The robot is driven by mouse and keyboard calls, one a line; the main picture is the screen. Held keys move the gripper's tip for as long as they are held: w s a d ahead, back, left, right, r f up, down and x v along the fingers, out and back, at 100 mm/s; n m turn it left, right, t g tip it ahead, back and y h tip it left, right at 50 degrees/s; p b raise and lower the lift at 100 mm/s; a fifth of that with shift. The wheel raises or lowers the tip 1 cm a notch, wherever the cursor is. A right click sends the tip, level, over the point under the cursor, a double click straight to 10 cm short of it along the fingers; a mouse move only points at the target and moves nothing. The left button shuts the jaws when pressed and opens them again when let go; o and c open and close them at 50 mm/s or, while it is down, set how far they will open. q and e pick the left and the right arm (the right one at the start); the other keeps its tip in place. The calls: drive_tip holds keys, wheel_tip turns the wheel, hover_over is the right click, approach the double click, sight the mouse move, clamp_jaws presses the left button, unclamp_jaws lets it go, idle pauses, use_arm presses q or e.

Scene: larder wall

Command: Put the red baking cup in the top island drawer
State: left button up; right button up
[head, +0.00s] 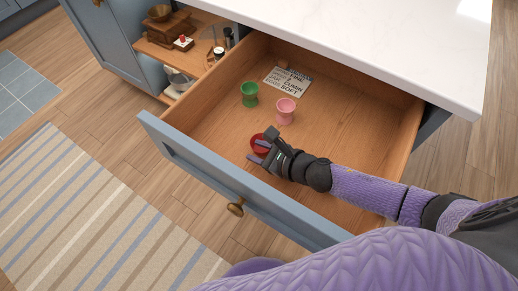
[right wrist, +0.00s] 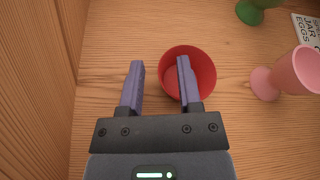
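The red baking cup (head: 256,141) is inside the open top island drawer (head: 330,150), near its front. In the right wrist view the cup (right wrist: 205,72) shows its round open mouth, and it appears to rest on the wooden drawer bottom. My right gripper (head: 259,151) reaches down into the drawer at the cup. In the wrist view its fingers (right wrist: 160,72) are spread. One finger overlaps the cup's mouth, and the other is outside to the left, with a gap to the wall. Contact is not clear. My left gripper is not in view.
A green egg cup (head: 249,94), a pink egg cup (head: 285,110) and a printed card (head: 288,81) are farther back in the drawer. A white countertop (head: 390,40) overhangs its back. An open shelf (head: 170,55) with several items is at left. The drawer's right side is clear.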

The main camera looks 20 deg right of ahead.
idle(0.3)
drive_tip(key=shift+r, duration=0.25)
drive_tip(key=p+v, duration=0.3)
drive_tip(key=v, duration=0.8)
drive_tip(key=shift+f, duration=0.1)
drive_tip(key=shift+s+d+r, duration=0.2)
drive_tip(key=shift+s+d, duration=0.1)
drive_tip(key=shift+s, duration=0.05)
